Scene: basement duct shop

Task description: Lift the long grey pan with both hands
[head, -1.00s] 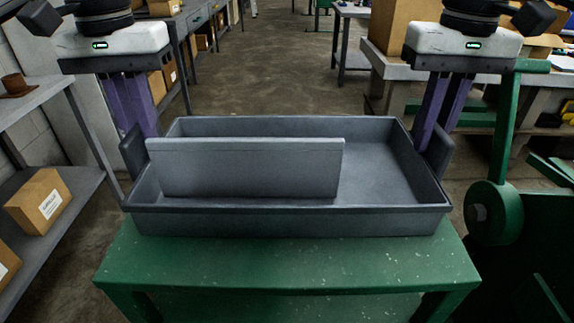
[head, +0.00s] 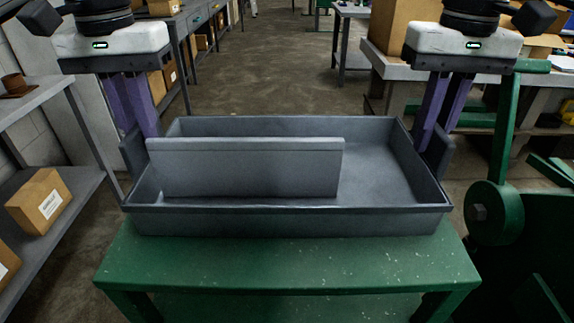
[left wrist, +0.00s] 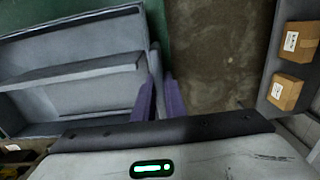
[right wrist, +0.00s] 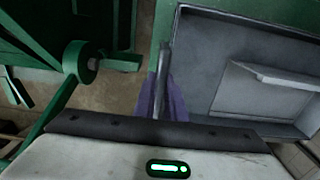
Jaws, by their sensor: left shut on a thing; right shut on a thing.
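The long grey pan (head: 395,207) is a wide rectangular tray with raised walls, level above or on the green table (head: 290,262); I cannot tell if there is a gap under it. A grey upright panel (head: 245,168) stands inside its left part. My left gripper (head: 140,150) is shut on the pan's left end wall, and my right gripper (head: 432,150) is shut on its right end wall. The pan also shows in the left wrist view (left wrist: 95,100) and the right wrist view (right wrist: 225,50). Some fingertips are hidden behind the walls.
A shelf with cardboard boxes (head: 40,200) stands at the left. A green machine with a round hub (head: 494,212) stands close by at the right. Workbenches with boxes (head: 385,70) are behind. Open concrete floor (head: 275,75) lies beyond the pan.

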